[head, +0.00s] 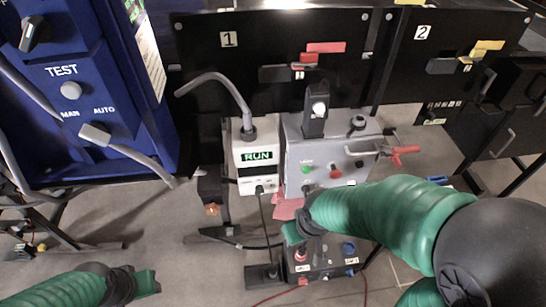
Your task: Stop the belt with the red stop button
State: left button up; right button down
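A grey control box (320,150) stands right of centre, with a round red button (336,173) on its front. A green button (306,168) sits to the left of it. A lower dark box (325,262) has another red knob or button (300,255); I cannot read its label. My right gripper (292,232) is just above this lower box, below the grey box, apart from the red button on the grey box. Whether it touches the lower box is unclear. My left gripper (146,283) is low at the left, away from the boxes. Neither gripper's finger opening can be made out.
A white unit (256,163) with a lit RUN display stands left of the grey box. A red-handled lever (400,152) juts out at the grey box's right. A blue panel (85,90) is at the left. Cables hang between the boxes. Grey floor is open at lower left.

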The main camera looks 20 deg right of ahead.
aim_at(336, 174)
jog(key=l+z, duration=0.3)
jog(key=z, duration=0.2)
jog(key=l+z, duration=0.3)
jog(key=z, duration=0.15)
